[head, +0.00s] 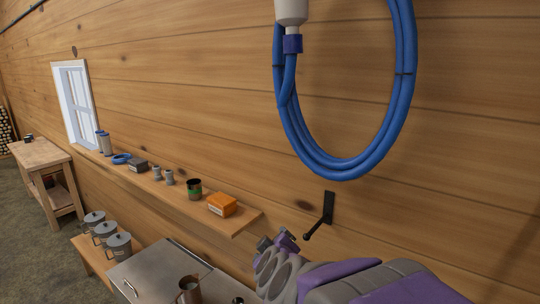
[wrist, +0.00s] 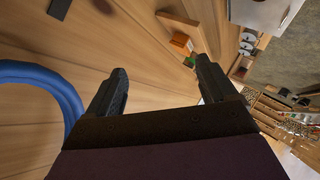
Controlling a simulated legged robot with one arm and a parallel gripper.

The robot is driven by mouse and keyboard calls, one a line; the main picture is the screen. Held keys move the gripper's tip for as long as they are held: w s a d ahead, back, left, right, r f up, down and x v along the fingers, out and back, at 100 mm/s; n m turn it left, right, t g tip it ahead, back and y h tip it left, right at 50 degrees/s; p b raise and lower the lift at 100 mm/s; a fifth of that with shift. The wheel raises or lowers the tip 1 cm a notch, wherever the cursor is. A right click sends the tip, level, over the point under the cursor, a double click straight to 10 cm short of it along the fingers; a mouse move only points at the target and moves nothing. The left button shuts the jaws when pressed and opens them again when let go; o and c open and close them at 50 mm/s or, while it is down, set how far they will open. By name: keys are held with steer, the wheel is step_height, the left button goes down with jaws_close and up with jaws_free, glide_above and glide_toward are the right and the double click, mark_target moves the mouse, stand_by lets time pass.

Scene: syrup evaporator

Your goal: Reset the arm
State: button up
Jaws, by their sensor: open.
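My purple and grey arm reaches in from the bottom right of the head view, close to the wooden wall (head: 180,80). My gripper (head: 276,241) is at its far end, just right of the shelf's near end. In the wrist view my gripper (wrist: 160,85) shows two dark fingers spread wide apart with nothing between them. The gripper is open and empty. Beyond the fingers are the wall planks and an orange box.
A blue hose coil (head: 295,130) hangs on the wall above a black hook (head: 327,218). A wall shelf (head: 160,184) carries the orange box (head: 222,204), a dark can (head: 194,188) and other items. Below stand a metal evaporator (head: 160,275) and grey lidded pots (head: 104,232).

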steer(key=s+f+m+g+y+b, duration=0.2)
steer(key=s+f+g+b, duration=0.25)
steer(key=s+f, duration=0.55)
steer(key=s+d+f+m+g+h+b, duration=0.1)
steer(key=s+d+f+m+g+b, duration=0.1)
steer(key=s, duration=0.8)
steer(key=s+d+f+m+g+h+b, duration=0.1)
steer(key=s+d+f+m+g+b, duration=0.2)
steer(key=s+d+f, duration=0.4)
steer(key=s+d+f+m+g+h+b, duration=0.1)
steer(key=s+d+f+g+b, duration=0.3)
steer(key=s, duration=0.8)
step_height(320, 180, down, 3)
steer(key=shift+s+d+r+m+g+b, duration=0.15)
steer(key=shift+s+m+g+b, duration=0.25)
steer(key=shift+m+b, duration=0.55)
steer(key=shift+w, duration=0.15)
steer(key=shift+c, duration=0.3)
